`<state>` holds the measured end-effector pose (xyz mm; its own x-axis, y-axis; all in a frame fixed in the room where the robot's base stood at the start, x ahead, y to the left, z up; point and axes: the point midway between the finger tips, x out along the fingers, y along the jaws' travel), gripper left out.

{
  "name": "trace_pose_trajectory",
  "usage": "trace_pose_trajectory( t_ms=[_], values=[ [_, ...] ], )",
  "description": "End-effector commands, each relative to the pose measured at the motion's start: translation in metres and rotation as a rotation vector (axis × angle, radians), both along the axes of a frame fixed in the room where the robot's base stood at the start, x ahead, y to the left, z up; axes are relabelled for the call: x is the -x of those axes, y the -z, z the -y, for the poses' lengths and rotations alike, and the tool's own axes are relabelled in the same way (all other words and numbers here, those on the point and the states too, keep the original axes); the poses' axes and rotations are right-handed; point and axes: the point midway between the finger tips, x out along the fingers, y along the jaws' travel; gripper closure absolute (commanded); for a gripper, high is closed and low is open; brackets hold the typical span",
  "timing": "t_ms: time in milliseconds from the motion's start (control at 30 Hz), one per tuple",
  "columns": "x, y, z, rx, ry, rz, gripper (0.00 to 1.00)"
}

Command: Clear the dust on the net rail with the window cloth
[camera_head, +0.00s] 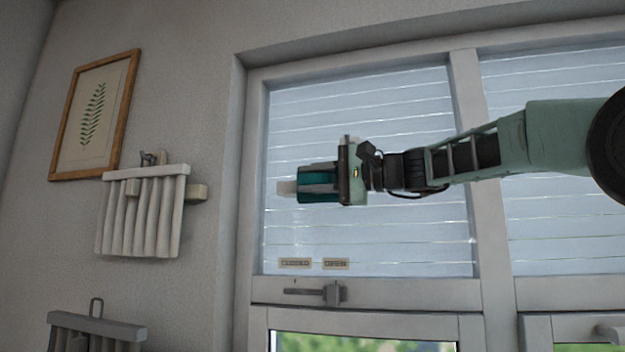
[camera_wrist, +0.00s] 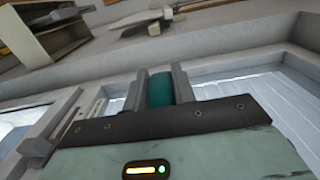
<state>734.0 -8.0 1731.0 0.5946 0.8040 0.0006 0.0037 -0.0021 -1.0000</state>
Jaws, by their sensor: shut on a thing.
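My gripper (camera_head: 304,187) points left in front of the slatted window in the head view. It is shut on a teal thing (camera_head: 320,180) that looks like the window cloth; the teal (camera_wrist: 160,90) also shows between the two grey fingers in the wrist view. A pale block shows just left of the fingertips; I cannot tell what it is. A pale rail (camera_head: 146,171) with a pleated net (camera_head: 140,217) hangs on the wall to the left, apart from my gripper. It may be the net rail. I cannot make out dust on it.
A second rail with pleats (camera_head: 98,326) hangs lower left. A framed leaf picture (camera_head: 95,115) is above. The window frame (camera_head: 243,210) stands between wall and panes. A handle (camera_head: 331,293) and two small labels (camera_head: 295,263) sit below my gripper.

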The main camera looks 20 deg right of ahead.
Motion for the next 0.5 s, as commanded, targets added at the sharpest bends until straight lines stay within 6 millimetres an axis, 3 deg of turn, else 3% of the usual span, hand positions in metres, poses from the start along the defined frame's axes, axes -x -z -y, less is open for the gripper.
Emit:
trace_pose_trajectory(
  t_ms=[500],
  values=[
    [-0.0028, 0.0, 0.0027, -0.001, 0.002, 0.001, 1.0]
  ],
)
